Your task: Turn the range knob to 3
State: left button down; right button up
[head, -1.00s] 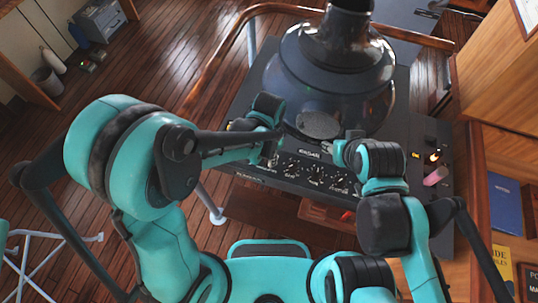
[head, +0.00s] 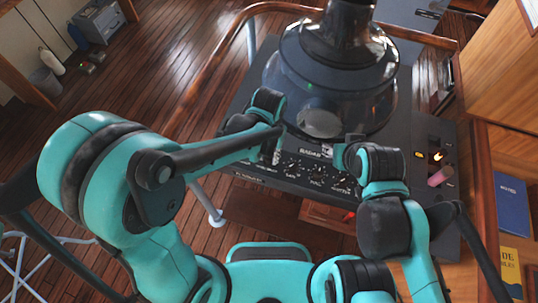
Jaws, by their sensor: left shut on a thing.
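The radar console's dark front panel (head: 300,186) carries a row of knobs with white dial markings. A left knob (head: 293,168), a middle knob (head: 316,175) and a right knob (head: 341,182) show; their small labels are hard to read. My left gripper (head: 270,158) is shut at the panel's left end, apparently on the range knob, which its fingers and arm hide. The pointer and number there cannot be read. My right gripper (head: 338,155) hovers by the RADAR label, right of the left gripper; its fingers are too small to judge.
The round radar display housing (head: 335,80) rises behind the panel. A lit orange indicator (head: 437,157) and a pink cylindrical control (head: 440,175) sit at right. A wooden rail (head: 215,75) curves around the console. Books (head: 511,205) lie at far right.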

aim_at(269, 157)
pick_arm(q)
jog(key=shift+n, duration=0.5)
jog(key=c, duration=1.3)
grip_release()
jog(key=shift+o, duration=0.2)
notch_tip(269, 157, up, 12)
